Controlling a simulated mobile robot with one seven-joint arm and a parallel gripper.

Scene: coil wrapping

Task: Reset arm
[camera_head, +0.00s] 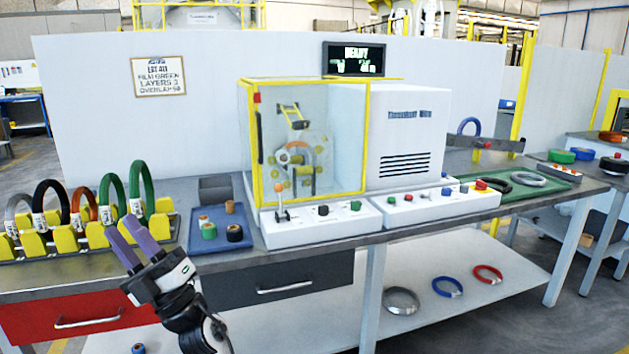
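My gripper (134,241) is at the lower left, in front of the table's front edge and above the drawers. Its two purple fingers point up and to the left and stand apart, with nothing seen between them. The fingertips overlap the yellow coil rack (70,238) in the picture; I cannot tell how far apart in depth they are. My black arm runs down to the bottom edge of the frame.
The rack holds several coils, including a green coil (142,190). A blue tray (221,238) holds small rolls. The wrapping machine (300,150) has a yellow-framed clear guard and control boxes (330,224). A green mat (545,187) bears coils. Coils lie on the lower shelf (470,255).

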